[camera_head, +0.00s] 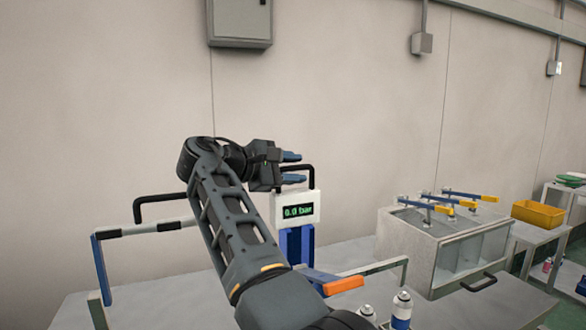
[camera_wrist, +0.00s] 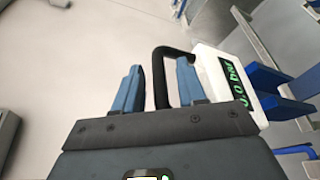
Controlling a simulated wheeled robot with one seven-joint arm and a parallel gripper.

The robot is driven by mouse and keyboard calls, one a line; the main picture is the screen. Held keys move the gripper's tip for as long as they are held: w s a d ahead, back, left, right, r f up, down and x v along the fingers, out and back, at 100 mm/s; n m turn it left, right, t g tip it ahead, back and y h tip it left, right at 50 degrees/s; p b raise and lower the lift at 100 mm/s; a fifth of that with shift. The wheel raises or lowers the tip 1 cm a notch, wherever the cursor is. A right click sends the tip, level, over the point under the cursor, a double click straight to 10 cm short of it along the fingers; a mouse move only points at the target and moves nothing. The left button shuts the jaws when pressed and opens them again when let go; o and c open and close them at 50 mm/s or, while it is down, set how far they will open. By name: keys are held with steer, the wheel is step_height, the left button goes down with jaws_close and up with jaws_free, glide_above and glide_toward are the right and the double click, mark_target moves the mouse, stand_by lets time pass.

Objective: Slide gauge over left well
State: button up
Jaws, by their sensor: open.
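The gauge (camera_head: 296,208) is a white box with a green "0.0 bar" readout and a black handle (camera_head: 297,168) on top. It sits at the blue upright (camera_head: 297,245) on the bench. My gripper (camera_head: 291,168) is at the handle's height. In the wrist view my gripper's two blue fingers (camera_wrist: 158,86) are apart, with the black handle (camera_wrist: 160,75) between them and the gauge (camera_wrist: 228,88) just to their right. I cannot tell whether a finger touches the handle. The wells are not clearly seen; my arm hides part of the bench.
A black handle (camera_head: 160,199) and a rail with blue and black parts (camera_head: 140,230) stand at the left. An orange-tipped lever (camera_head: 343,285) and spray cans (camera_head: 402,308) are at the front. A grey tank (camera_head: 440,245) with yellow-tipped levers and a yellow bin (camera_head: 538,214) are at right.

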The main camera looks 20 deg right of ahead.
steer(key=shift+f, duration=0.1)
steer(key=shift+b+v, duration=1)
steer(key=shift+v, duration=2.9)
